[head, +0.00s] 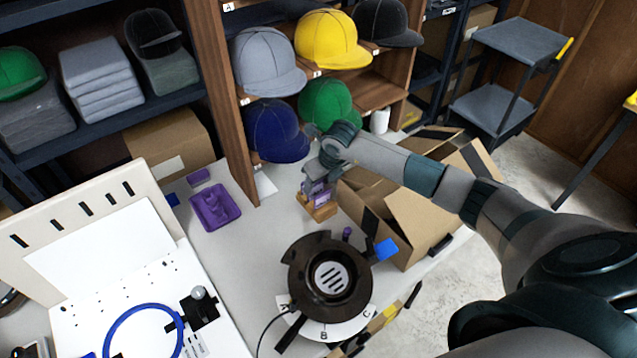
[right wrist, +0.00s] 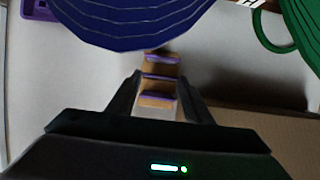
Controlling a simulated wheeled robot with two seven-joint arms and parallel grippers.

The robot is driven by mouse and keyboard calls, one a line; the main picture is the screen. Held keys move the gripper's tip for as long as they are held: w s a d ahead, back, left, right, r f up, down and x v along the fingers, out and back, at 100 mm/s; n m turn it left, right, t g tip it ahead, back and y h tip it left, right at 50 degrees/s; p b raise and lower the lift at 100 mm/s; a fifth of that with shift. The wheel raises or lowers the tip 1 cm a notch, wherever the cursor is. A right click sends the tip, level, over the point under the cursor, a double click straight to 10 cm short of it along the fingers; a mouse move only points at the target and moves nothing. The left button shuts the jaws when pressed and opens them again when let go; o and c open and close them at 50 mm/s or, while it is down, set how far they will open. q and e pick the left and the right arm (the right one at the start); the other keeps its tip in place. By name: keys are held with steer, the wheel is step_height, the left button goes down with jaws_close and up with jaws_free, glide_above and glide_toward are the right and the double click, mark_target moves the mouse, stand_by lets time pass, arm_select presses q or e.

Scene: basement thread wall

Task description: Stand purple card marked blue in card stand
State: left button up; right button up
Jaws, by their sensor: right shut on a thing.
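The card stand (head: 322,211) is a small wooden block on the white table, left of the open cardboard box. In the right wrist view the stand (right wrist: 162,68) shows several purple strips across it, one behind another. My right gripper (head: 318,186) is directly over the stand, pointing down. It is shut on a purple card (head: 319,197), whose lower part is at the stand. In the right wrist view the fingers (right wrist: 158,88) flank the purple strips. I cannot make out the blue mark or whether the card is seated in a slot. My left gripper is not in view.
A purple tray (head: 229,222) lies left of the stand. A dark round device (head: 298,275) stands in front. A blue cap (head: 275,132) hangs close behind the gripper, on the wooden shelf. The open cardboard box (head: 420,225) is close on the right.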

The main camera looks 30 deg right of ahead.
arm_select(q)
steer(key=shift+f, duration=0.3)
arm_select(e)
steer(key=shift+f, duration=0.3)
steer(key=o, duration=0.8)
steer(key=shift+o, duration=0.2)
steer(key=shift+r, duration=0.15)
steer(key=shift+s+r+b, duration=0.15)
steer(key=shift+r+b, duration=0.25)
steer(key=shift+r, duration=0.1)
arm_select(q)
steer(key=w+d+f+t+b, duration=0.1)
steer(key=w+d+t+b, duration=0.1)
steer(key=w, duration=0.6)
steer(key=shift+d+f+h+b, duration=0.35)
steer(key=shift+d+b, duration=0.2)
steer(key=shift+b, duration=0.3)
arm_select(e)
steer(key=v, duration=1.6)
